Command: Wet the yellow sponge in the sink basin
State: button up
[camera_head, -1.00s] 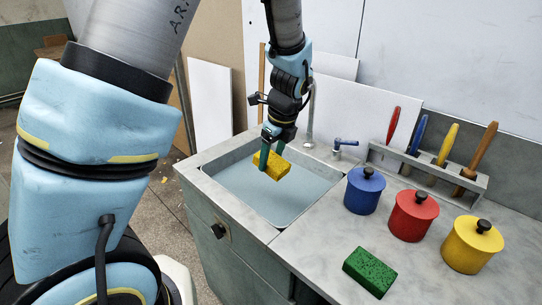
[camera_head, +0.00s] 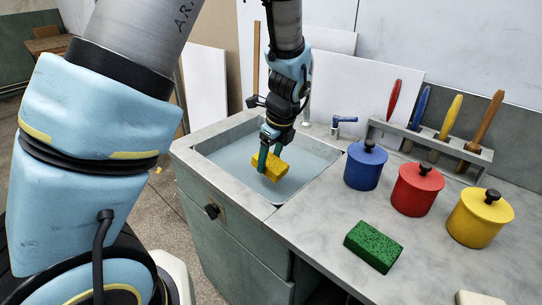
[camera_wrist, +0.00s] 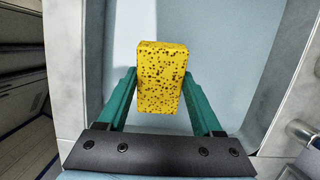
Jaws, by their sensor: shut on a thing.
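The yellow sponge (camera_head: 272,168) is held between the green fingers of my gripper (camera_head: 268,158), over the sink basin (camera_head: 232,152). In the wrist view the sponge (camera_wrist: 162,78) sits upright between the two fingertips (camera_wrist: 160,85), with a finger against each side. The basin (camera_wrist: 228,40) shows pale blue beneath it. From the head view I cannot tell whether the sponge's lower end touches the basin's pale blue surface.
A green sponge (camera_head: 373,246) lies on the counter (camera_head: 330,225). Blue (camera_head: 365,166), red (camera_head: 417,189) and yellow (camera_head: 479,218) lidded pots stand right of the basin. A rack (camera_head: 430,143) with several handled tools is behind them. A blue-handled tap (camera_head: 341,123) is at the basin's back.

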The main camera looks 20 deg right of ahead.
jog(key=shift+b+x, duration=1.2)
jog(key=shift+x, duration=1.25)
jog(key=shift+r, duration=0.1)
jog(key=shift+w+a+r+p+v, duration=0.15)
jog(key=shift+w+p+v, duration=0.15)
jog(key=shift+p+v, duration=1.2)
jog(key=shift+w+a+p+v, duration=0.15)
jog(key=shift+w+p+v, duration=0.2)
jog(key=shift+p+v, duration=1.2)
jog(key=shift+w+a+r+p+v, duration=0.1)
jog(key=shift+w+a+p+v, duration=0.15)
jog(key=shift+p+v, duration=1.25)
jog(key=shift+w+d+r, duration=0.1)
jog(key=p+v, duration=0.1)
jog(key=v, duration=0.1)
jog(key=w+p+v, duration=0.1)
jog(key=p+v, duration=0.1)
jog(key=shift+s+a+r, duration=0.1)
jog(key=shift+a+r, duration=0.05)
jog(key=shift+a, duration=0.1)
